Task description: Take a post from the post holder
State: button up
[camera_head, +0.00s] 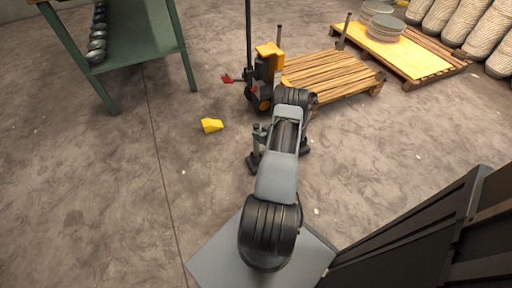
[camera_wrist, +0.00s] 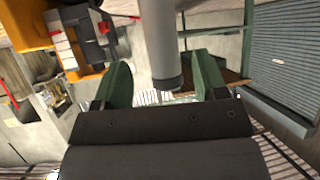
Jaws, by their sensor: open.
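My gripper (camera_wrist: 163,72) shows in the wrist view with its two green fingers apart. A grey cylinder with a dark end band (camera_wrist: 158,40), which looks like a post, comes down from the top of that view and shows in the gap between the fingers. I see clear space on both sides of it; its depth relative to the fingertips is hard to tell. In the head view my arm hides the gripper. An upright dark post-like piece (camera_head: 258,136) stands left of my arm. I cannot make out the post holder for certain.
An orange and black machine (camera_head: 268,58) with red parts stands beyond my arm; its orange body (camera_wrist: 22,28) also shows at the wrist view's upper left. A wooden pallet (camera_head: 325,72) lies right of it. A green table (camera_head: 138,38) stands upper left.

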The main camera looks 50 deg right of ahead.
aim_at(257, 131)
jog(key=x, duration=0.1)
jog(key=b+x, duration=0.1)
jog(key=x, duration=0.1)
jog(key=shift+w+a+f, duration=0.2)
jog(key=shift+f, duration=0.15)
jog(key=shift+w+d, duration=0.1)
jog(key=shift+w, duration=0.25)
jog(key=shift+c, duration=0.3)
grip_shut()
